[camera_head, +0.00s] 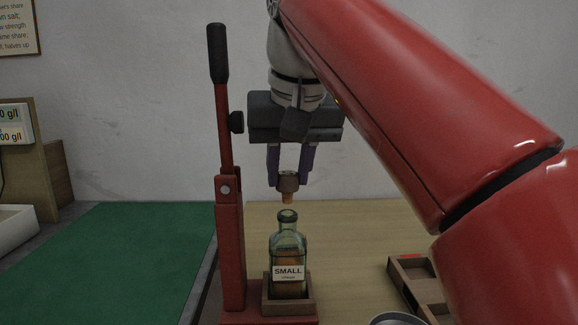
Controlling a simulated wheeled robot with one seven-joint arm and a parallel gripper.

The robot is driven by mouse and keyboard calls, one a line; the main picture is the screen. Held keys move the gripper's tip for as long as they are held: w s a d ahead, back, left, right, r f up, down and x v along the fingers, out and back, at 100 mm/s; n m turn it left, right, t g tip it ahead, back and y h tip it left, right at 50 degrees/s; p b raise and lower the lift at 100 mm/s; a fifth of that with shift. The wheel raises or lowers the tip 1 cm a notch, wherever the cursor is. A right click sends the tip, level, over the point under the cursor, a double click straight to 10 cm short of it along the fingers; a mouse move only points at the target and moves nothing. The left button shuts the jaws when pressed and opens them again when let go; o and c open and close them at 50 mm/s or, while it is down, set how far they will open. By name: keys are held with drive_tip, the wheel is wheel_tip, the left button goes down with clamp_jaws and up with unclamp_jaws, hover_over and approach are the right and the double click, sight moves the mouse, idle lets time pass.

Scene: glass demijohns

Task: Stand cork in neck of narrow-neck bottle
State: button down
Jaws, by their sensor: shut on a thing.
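The narrow-neck bottle (288,256) is glass with a white label reading SMALL and stands upright in a small wooden holder (288,308). Its neck opening faces up. My gripper (289,180) is above the bottle, pointing down, with its two purple fingers shut on the cork (288,197). The cork's light lower end shows below a darker brownish upper part between the fingertips. In this view the cork is roughly over the bottle's mouth, with a small visible gap between them. Depth alignment cannot be told from this one view.
A red lever press (232,240) with a black handle stands just left of the bottle. A green mat (110,260) lies at left. A wooden compartment tray (405,275) and a round metal rim (396,319) are at right. Bare tabletop (350,235) lies between.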

sight(290, 179)
drive_tip(key=shift+f, duration=0.35)
drive_tip(key=shift+p, duration=0.3)
idle(1.4)
drive_tip(key=shift+f+b, duration=0.8)
drive_tip(key=shift+f, duration=0.35)
idle(0.9)
idle(0.6)
drive_tip(key=c, duration=1)
unclamp_jaws()
drive_tip(key=shift+c, duration=0.2)
drive_tip(key=shift+p+v, duration=0.95)
drive_tip(key=shift+v, duration=2.1)
drive_tip(key=shift+r, duration=0.1)
